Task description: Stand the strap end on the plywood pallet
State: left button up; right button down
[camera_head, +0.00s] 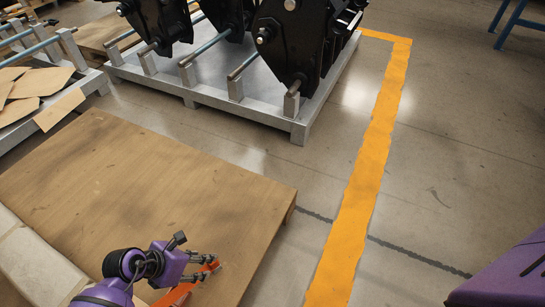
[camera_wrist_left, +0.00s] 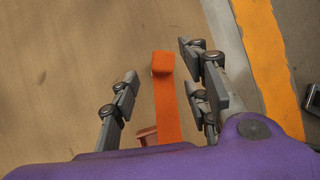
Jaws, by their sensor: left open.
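The strap end (camera_head: 175,295) is an orange band at the bottom of the head view, partly hidden by my left gripper. In the left wrist view the strap end (camera_wrist_left: 165,105) runs lengthwise between the fingers, with gaps on both sides and a folded far tip. A small reddish-brown piece shows beside its near end. My left gripper (camera_head: 208,268) is open, low over the near right part of the plywood pallet (camera_head: 130,180). In the left wrist view the gripper's (camera_wrist_left: 160,82) fingers stand either side of the band. I cannot tell whether the band stands free. My right gripper is out of view.
A grey metal rack (camera_head: 205,88) holding black couplers (camera_head: 290,45) stands behind the pallet. Cardboard pieces (camera_head: 40,85) lie on another rack at left. Pale blocks (camera_head: 35,260) line the pallet's near left side.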

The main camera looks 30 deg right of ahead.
pick_arm(q)
jog(key=p+v, duration=0.2)
jog(key=v, duration=0.4)
jog(key=shift+a+r, duration=0.2)
jog(key=shift+r, duration=0.15)
